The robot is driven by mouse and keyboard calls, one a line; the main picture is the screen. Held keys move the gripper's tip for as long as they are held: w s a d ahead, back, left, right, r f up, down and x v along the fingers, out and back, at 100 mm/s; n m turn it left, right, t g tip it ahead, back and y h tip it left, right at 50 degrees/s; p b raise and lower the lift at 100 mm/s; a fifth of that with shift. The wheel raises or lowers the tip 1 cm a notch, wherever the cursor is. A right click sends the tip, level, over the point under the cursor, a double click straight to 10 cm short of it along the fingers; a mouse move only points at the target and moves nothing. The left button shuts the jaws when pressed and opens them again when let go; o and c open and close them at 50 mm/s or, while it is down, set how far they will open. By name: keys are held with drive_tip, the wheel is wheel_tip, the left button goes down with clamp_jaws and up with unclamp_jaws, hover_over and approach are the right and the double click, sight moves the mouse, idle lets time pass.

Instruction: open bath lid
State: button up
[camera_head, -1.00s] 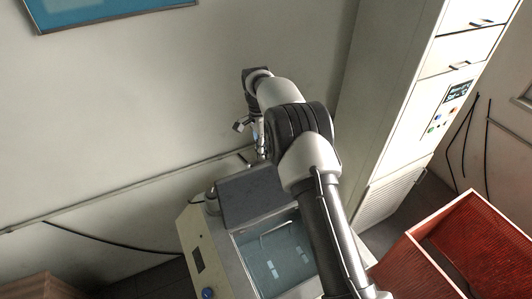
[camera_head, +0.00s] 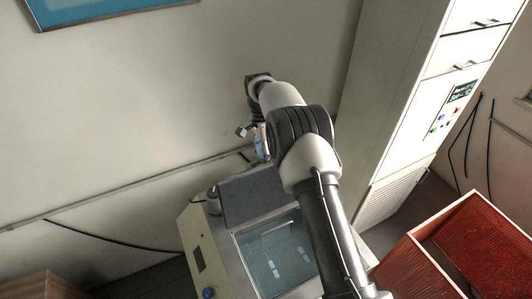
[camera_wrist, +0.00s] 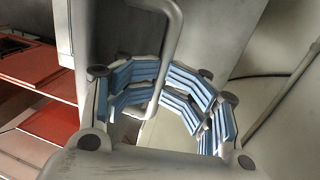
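The bath (camera_head: 195,255) is a pale box with a control panel and a blue knob, low in the middle of the head view. Its dark grey lid (camera_head: 255,195) stands raised at the back, and the opening (camera_head: 275,262) in front of it shows water. My gripper (camera_head: 256,140) is at the lid's far upper edge, partly hidden. In the wrist view, its blue-padded fingers (camera_wrist: 163,85) curve around a pale bent handle bar (camera_wrist: 172,45). The bar runs between the fingers near their tips. I cannot tell whether they press on it.
A tall pale cabinet (camera_head: 395,120) stands right of the bath. A red open box (camera_head: 470,240) is at the lower right, and a brown wooden thing (camera_head: 45,286) at the lower left. The wall and a pipe (camera_head: 120,193) are close behind my gripper.

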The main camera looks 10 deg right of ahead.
drive_tip(key=shift+s, duration=0.1)
idle(0.3)
wheel_tip(320, 180, up, 8)
drive_tip(key=w, duration=0.1)
drive_tip(key=shift+w+a+f, duration=0.2)
drive_tip(key=shift+w+f, duration=0.05)
drive_tip(key=shift+r, duration=0.1)
idle(0.4)
